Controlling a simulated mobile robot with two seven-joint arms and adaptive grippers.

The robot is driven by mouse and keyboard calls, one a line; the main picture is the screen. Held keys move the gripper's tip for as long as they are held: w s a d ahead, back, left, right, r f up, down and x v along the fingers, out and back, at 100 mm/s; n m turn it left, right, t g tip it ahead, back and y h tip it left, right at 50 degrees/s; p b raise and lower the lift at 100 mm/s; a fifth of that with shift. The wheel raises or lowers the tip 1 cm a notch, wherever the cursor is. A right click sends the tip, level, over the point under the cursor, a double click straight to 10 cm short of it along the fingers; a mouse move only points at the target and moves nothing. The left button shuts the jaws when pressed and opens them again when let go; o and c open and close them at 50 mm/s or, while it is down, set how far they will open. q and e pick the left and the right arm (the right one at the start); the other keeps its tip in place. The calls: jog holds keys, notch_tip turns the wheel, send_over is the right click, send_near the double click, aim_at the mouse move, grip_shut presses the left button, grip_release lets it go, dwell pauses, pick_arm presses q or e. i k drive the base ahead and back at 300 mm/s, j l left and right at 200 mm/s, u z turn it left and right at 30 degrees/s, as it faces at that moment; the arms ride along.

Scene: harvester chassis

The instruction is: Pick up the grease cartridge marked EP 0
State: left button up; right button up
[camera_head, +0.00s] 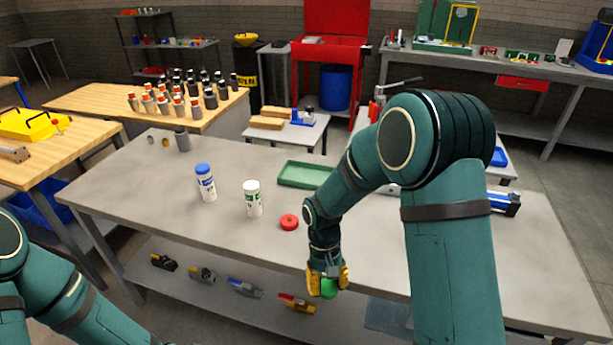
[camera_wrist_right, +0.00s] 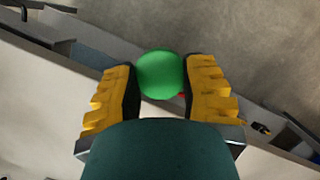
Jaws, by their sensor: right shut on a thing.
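My right gripper (camera_head: 328,280) is shut on a round green thing (camera_head: 329,289), held at the front edge of the grey table. In the right wrist view the green thing (camera_wrist_right: 159,75) sits between the two yellow fingers of the right gripper (camera_wrist_right: 159,85); the rest of it is hidden. My left gripper is out of view.
A red round thing (camera_head: 289,222) lies on the grey table (camera_head: 150,200), beside a green tray (camera_head: 303,174). A dark grey cylinder (camera_head: 182,139) stands at the far left end. Several tools lie on the lower shelf (camera_head: 215,293). The table's front left is clear.

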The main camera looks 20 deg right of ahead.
aim_at(252, 188)
jog(key=i+j+z, duration=0.25)
jog(key=j, duration=0.35)
jog(key=i+j+z, duration=0.1)
jog(key=i+j, duration=0.15)
jog(key=i+j+z, duration=0.15)
jog(key=j, duration=0.2)
jog(key=i+j+z, duration=0.1)
jog(key=j, duration=0.25)
